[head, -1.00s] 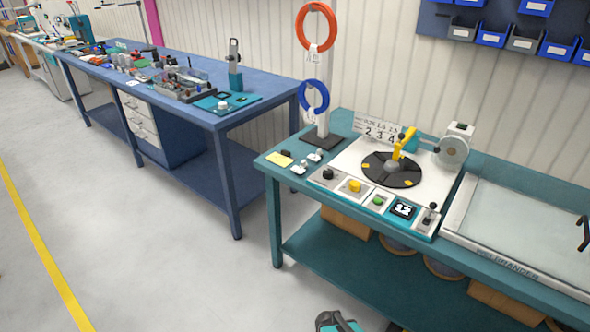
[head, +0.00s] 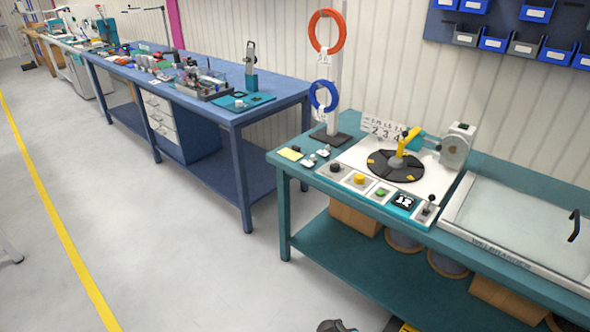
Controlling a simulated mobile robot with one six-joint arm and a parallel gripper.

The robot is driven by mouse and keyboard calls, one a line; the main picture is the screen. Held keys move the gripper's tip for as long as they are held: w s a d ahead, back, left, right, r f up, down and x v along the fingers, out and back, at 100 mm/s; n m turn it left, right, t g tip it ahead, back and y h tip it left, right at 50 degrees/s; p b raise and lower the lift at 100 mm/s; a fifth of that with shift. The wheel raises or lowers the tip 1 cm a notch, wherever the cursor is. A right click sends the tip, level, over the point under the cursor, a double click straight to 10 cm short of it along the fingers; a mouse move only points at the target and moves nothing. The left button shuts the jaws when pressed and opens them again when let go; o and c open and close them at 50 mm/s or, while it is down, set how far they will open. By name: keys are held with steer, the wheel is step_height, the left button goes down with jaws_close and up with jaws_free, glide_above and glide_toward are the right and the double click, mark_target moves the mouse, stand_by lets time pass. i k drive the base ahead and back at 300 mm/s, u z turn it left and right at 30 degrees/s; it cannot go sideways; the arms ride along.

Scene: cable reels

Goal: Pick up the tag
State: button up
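Small white tags hang at the coils on the upright stand: one under the orange coil (head: 326,31) and one under the blue coil (head: 323,96). Small pale pieces (head: 308,163) and a yellow note-like piece (head: 290,154) lie on the left end of the teal bench (head: 284,179). I cannot tell from this distance whether any of these pieces is a tag, or which tag the task names. My gripper's fingers are not visible.
A round black turntable (head: 397,166) with a yellow arm and a row of controls stands on the teal bench. A glass-topped tray (head: 525,215) is to its right. A cluttered blue bench (head: 215,112) stands at the left. The floor (head: 175,270) in front is clear.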

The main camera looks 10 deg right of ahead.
mark_target(309, 163)
steer(key=u, duration=0.05)
steer(key=k, duration=0.3)
steer(key=z, duration=0.2)
steer(key=i, duration=0.6)
steer(key=z, duration=2.5)
steer(key=k, duration=0.1)
steer(key=u, duration=3.75)
steer(key=i, duration=0.6)
steer(key=u, duration=0.05)
